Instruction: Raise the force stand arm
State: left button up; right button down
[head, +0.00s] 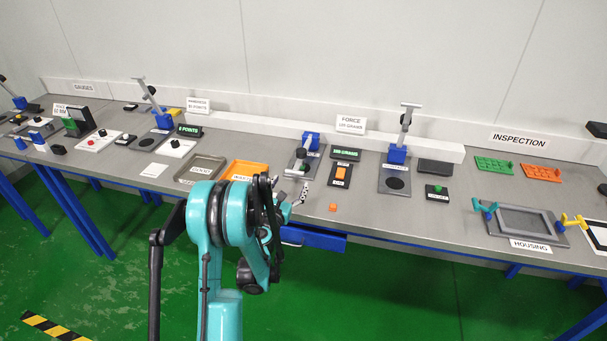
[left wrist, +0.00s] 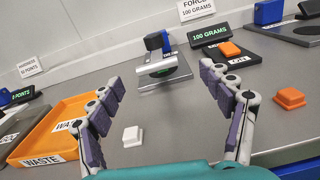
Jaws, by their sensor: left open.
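The force stand (head: 303,160) is below the FORCE sign, left of the green 100 GRAMS display. It has a grey base plate and a blue block at the back, and its arm looks low over the plate. In the left wrist view the stand (left wrist: 165,72) is straight ahead, with a dark part in front of the blue block. My left gripper (head: 289,190) is open and empty, above the table on the near side of the stand. In the left wrist view its two fingers (left wrist: 161,85) are spread wide, apart from the stand. My right gripper is not in view.
An orange waste tray (left wrist: 45,115) is left of the gripper. A white block (left wrist: 132,136) and a loose orange block (left wrist: 290,98) lie on the table. A scale with an orange block (head: 341,171) is right of the stand. Another stand with its arm up (head: 397,154) is farther right.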

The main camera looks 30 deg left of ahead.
aim_at(294, 173)
pick_arm(q)
jog(key=shift+a+f+n, duration=0.35)
jog(key=shift+n, duration=0.05)
jog(key=shift+w+a+f, duration=0.1)
jog(key=shift+w, duration=0.05)
jog(key=b+x, duration=0.1)
jog(key=x, duration=0.6)
jog(key=shift+w+b, duration=0.2)
jog(key=shift+b, duration=0.1)
jog(key=shift+c, duration=0.3)
